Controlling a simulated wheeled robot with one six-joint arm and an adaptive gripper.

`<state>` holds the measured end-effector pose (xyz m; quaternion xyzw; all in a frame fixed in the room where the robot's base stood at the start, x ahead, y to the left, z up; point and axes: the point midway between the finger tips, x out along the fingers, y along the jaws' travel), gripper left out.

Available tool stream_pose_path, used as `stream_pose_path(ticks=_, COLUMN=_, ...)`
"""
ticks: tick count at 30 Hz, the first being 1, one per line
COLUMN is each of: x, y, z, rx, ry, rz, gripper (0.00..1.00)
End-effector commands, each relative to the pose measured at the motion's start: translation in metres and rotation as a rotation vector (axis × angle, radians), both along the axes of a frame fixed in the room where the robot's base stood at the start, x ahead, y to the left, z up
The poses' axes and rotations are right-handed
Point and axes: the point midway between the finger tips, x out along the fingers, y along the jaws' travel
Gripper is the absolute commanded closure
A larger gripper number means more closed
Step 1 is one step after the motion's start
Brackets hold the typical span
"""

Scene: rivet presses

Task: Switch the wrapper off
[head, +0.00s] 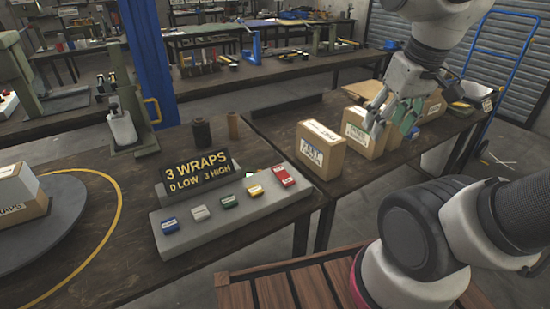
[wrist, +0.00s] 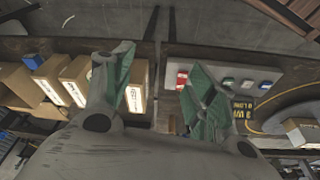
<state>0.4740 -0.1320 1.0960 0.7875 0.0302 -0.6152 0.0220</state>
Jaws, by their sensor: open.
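The wrapper's turntable (head: 72,215) is at the left of the head view, with a labelled carton (head: 22,205) on it. A grey sloped control panel (head: 215,235) carries a blue button (head: 169,224), a white button (head: 200,212), a green button (head: 230,201), a yellow button (head: 255,190) and a red button (head: 283,176). Their labels are too small to read. A sign (head: 200,172) behind reads "3 WRAPS, 0 LOW 3 HIGH". My gripper (head: 390,115) is open and empty above the cartons, right of the panel. The wrist view shows the red button (wrist: 182,79) beside a finger.
Several labelled cartons (head: 321,152) stand on the bench to the right of the panel. Two dark and brown cylinders (head: 202,133) stand behind the sign. A blue post (head: 150,60) and a green press (head: 124,105) stand at the back left. A blue hand truck (head: 497,65) is at the far right.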

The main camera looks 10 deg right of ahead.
Motion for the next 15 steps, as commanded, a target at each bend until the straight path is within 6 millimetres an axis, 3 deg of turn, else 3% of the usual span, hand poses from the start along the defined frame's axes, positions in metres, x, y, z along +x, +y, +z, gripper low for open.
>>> stream_pose_path(ticks=8, x=0.061, y=0.05, z=-0.067, rx=-0.045, ry=0.28, rz=0.159, gripper=0.43)
stream_pose_path(ticks=15, x=0.119, y=0.103, z=-0.146, rx=-0.086, ry=0.391, rz=0.249, gripper=0.43)
